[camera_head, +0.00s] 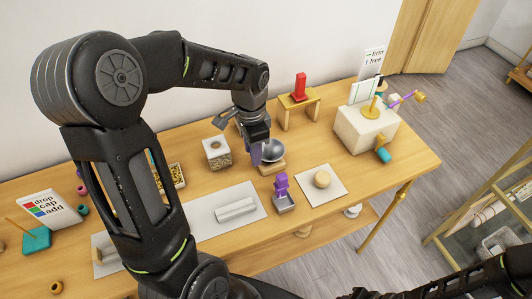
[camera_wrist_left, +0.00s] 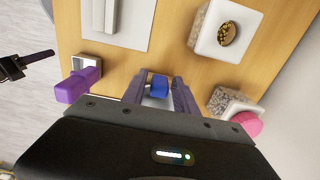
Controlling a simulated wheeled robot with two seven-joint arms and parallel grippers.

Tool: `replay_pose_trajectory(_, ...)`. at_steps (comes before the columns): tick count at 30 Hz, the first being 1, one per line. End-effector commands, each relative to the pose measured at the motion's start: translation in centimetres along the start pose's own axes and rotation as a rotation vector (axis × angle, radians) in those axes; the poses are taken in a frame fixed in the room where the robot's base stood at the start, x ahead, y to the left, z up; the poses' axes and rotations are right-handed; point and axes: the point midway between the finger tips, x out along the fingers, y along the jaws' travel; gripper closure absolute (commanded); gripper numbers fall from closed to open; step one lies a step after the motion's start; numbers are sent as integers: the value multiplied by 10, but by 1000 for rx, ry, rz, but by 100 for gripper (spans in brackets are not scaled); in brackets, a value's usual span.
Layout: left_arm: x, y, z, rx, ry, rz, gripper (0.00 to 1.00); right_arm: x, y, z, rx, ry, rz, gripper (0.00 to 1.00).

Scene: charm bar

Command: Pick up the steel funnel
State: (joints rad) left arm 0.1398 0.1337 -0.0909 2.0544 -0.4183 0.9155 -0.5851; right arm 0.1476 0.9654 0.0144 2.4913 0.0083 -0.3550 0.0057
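A grey, shiny, rounded piece that looks like the steel funnel (camera_head: 273,150) rests on a small wooden block (camera_head: 272,167) near the table's middle. My left gripper (camera_head: 258,155) is low over the table, close against its left side in the head view, and partly covers it. In the left wrist view the left gripper's fingers (camera_wrist_left: 159,92) stand apart, with a blue piece (camera_wrist_left: 157,84) showing between them.
A purple piece in a steel holder (camera_head: 284,203) stands in front, right of the gripper. A speckled white cube (camera_head: 217,153) stands left. A white tray (camera_head: 205,233) lies nearer me. A red item on a wooden stand (camera_head: 299,94) and a cream block (camera_head: 362,135) stand beyond.

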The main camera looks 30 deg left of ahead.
Motion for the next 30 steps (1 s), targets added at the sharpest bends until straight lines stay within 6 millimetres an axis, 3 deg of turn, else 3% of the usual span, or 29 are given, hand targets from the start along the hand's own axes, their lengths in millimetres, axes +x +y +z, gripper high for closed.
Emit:
replay_pose_trajectory(12,0,0,0,0,0,0,100,0,0,0,0,0,0,64)
replay_pose_trajectory(30,-8,-1,-1,0,2,-2,100,1,0,0,0,0,0,64)
